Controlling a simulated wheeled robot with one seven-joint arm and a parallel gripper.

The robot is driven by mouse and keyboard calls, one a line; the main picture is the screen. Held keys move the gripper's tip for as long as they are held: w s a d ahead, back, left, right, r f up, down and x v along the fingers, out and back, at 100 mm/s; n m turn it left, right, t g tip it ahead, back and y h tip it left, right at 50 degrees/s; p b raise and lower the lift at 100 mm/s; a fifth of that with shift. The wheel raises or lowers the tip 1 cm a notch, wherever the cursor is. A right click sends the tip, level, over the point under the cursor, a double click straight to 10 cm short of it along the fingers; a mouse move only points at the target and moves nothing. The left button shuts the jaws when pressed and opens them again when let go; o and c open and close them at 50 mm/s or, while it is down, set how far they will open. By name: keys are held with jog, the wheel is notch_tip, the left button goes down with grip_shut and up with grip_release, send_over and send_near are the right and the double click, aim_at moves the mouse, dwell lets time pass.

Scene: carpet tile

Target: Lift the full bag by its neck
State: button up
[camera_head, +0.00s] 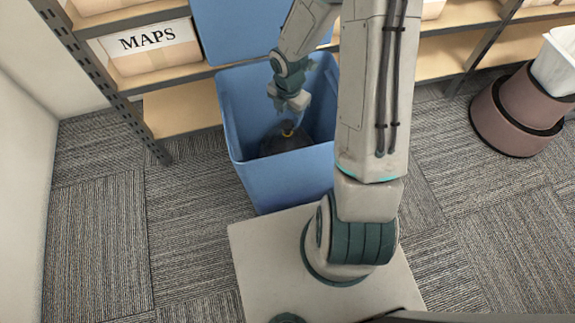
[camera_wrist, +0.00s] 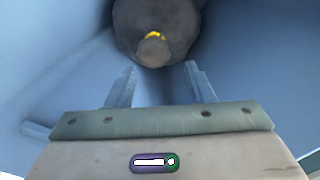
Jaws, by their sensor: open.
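A dark, full bag (camera_head: 284,141) sits low inside a blue open-topped bin (camera_head: 285,183) in the head view. Its gathered neck has a yellow tie (camera_head: 288,130) and points upward. In the wrist view the bag (camera_wrist: 178,22) is at the top centre, with its neck end (camera_wrist: 153,51) towards me and the yellow tie just behind it. My gripper (camera_head: 289,107) reaches down into the bin above the bag. In the wrist view its two fingers (camera_wrist: 157,82) are apart with nothing between them, and the neck lies beyond their tips.
The bin's blue lid (camera_head: 240,30) stands up at the back. Bin walls surround my gripper closely. Behind are shelves with a box marked MAPS (camera_head: 160,60). A brown round stepped object (camera_head: 520,110) with a white bin (camera_head: 556,62) stands right. Carpet at left is clear.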

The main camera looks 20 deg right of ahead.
aim_at(287, 130)
notch_tip(287, 130, down, 5)
jog(key=shift+r+b, duration=0.15)
jog(key=shift+b, duration=0.6)
jog(key=shift+w+a+f+b, duration=0.1)
jog(key=shift+w+f+b, duration=0.15)
jog(key=shift+f+b, duration=0.85)
jog(key=shift+w+f+b, duration=0.2)
jog(key=shift+f+b, duration=0.35)
jog(key=shift+f, duration=1)
jog(key=shift+r, duration=0.1)
grip_shut()
